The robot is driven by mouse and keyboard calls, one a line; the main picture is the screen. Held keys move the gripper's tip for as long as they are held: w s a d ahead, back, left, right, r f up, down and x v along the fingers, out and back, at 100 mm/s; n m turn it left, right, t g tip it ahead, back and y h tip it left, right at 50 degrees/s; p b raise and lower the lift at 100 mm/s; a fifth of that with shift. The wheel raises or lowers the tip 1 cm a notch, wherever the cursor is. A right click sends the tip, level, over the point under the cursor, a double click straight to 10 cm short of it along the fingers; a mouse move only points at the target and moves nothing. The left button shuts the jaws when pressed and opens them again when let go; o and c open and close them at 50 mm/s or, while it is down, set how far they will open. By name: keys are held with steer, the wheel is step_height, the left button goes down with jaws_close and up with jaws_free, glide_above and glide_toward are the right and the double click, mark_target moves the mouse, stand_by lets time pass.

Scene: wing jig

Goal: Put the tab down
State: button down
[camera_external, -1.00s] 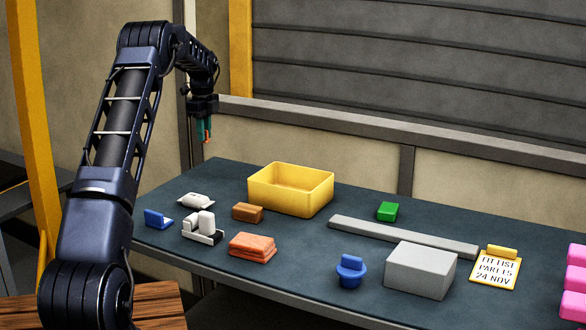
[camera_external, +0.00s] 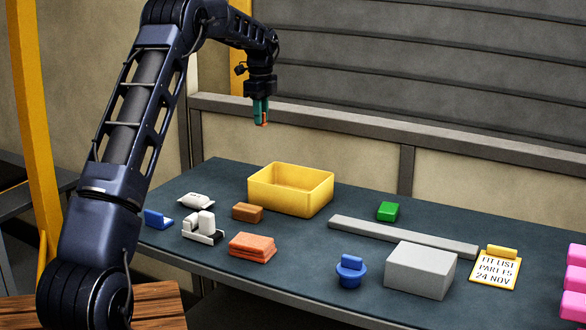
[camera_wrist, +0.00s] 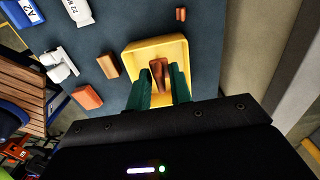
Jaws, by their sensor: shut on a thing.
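My gripper (camera_external: 261,122) is high above the table, above and slightly left of the yellow bin (camera_external: 318,200) in the external view. Its teal fingers show in the wrist view (camera_wrist: 163,92), shut on a small brown-orange tab (camera_wrist: 157,75). Only an orange bit of the tab (camera_external: 265,122) shows at the fingertips in the external view. In the wrist view the tab overlaps the inside of the bin (camera_wrist: 133,65), but it is well above it, not touching. The bin looks empty where visible; the fingers hide part of its floor.
Left of the bin stand a brown block (camera_external: 247,212), an orange stack (camera_external: 252,248), a white clamp-like part (camera_external: 203,230) and a blue piece (camera_external: 158,220). A grey bar (camera_external: 400,236), green block (camera_external: 387,211) and grey box (camera_external: 420,272) lie right. A small brown piece (camera_wrist: 181,14) lies beyond the bin.

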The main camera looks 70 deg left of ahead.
steer(key=w+d, duration=0.8)
steer(key=d, duration=0.2)
step_height(320, 180, down, 20)
steer(key=shift+r, duration=0.15)
steer(key=c, duration=1.3)
jaws_free()
steer(key=shift+o, duration=0.2)
step_height(320, 180, up, 12)
steer(key=shift+d, duration=0.1)
